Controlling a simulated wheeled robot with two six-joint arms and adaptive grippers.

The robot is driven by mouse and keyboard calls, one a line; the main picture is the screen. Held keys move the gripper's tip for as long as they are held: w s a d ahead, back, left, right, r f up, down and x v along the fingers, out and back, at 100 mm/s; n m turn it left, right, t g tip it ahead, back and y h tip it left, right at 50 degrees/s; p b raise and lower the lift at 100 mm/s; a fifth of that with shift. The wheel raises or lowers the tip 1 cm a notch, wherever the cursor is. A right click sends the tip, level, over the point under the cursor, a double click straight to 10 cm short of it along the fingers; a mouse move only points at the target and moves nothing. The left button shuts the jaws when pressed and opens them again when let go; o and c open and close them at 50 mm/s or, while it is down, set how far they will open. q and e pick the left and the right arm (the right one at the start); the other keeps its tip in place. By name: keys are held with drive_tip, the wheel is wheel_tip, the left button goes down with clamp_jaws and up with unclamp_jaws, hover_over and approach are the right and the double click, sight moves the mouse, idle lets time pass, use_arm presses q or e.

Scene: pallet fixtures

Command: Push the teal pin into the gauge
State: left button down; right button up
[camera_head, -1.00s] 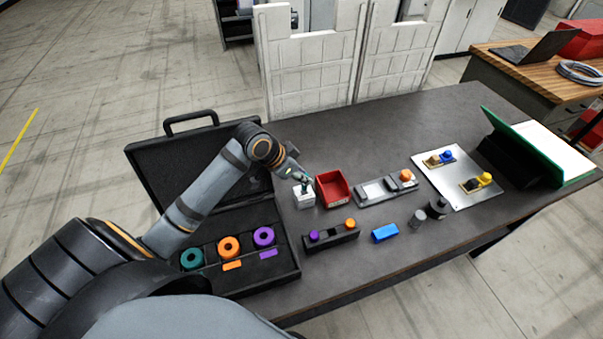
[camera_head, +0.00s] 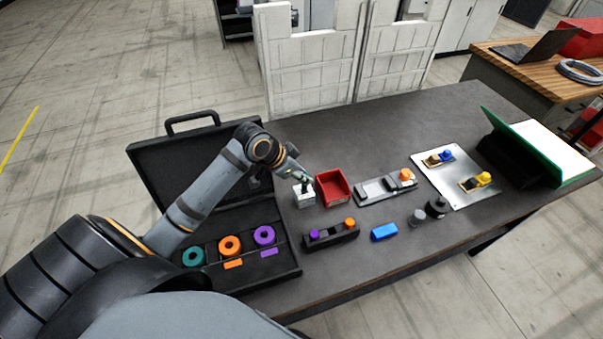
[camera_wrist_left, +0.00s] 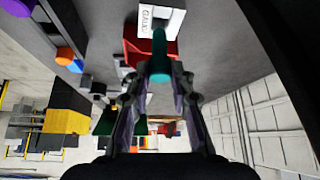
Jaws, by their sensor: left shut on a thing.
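My left gripper (camera_head: 305,183) is shut on the teal pin (camera_wrist_left: 159,52). In the left wrist view the pin stands out past the fingertips (camera_wrist_left: 160,75), and its far end reaches the white block marked as the gauge (camera_wrist_left: 148,22). In the head view the gauge (camera_head: 304,199) stands on the table directly below the gripper. The pin and gauge overlap in the wrist view. I cannot tell how far the pin is in the gauge, as its end is hidden. My right gripper is out of view.
A red bin (camera_head: 331,202) stands close to the right of the gauge. An open black case (camera_head: 287,279) with teal, orange and purple rings lies to the left. A black block (camera_head: 346,238) and a blue block (camera_head: 384,232) lie in front.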

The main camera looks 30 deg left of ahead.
use_arm(q)
drive_tip(key=shift+p, duration=0.35)
drive_tip(key=shift+f, duration=0.2)
idle(0.6)
drive_tip(key=shift+f+b, duration=0.65)
drive_tip(key=shift+f, duration=0.4)
drive_tip(key=c, duration=0.7)
unclamp_jaws()
drive_tip(key=shift+r, duration=0.1)
wheel_tip(320, 180, up, 9)
drive_tip(key=p, duration=1)
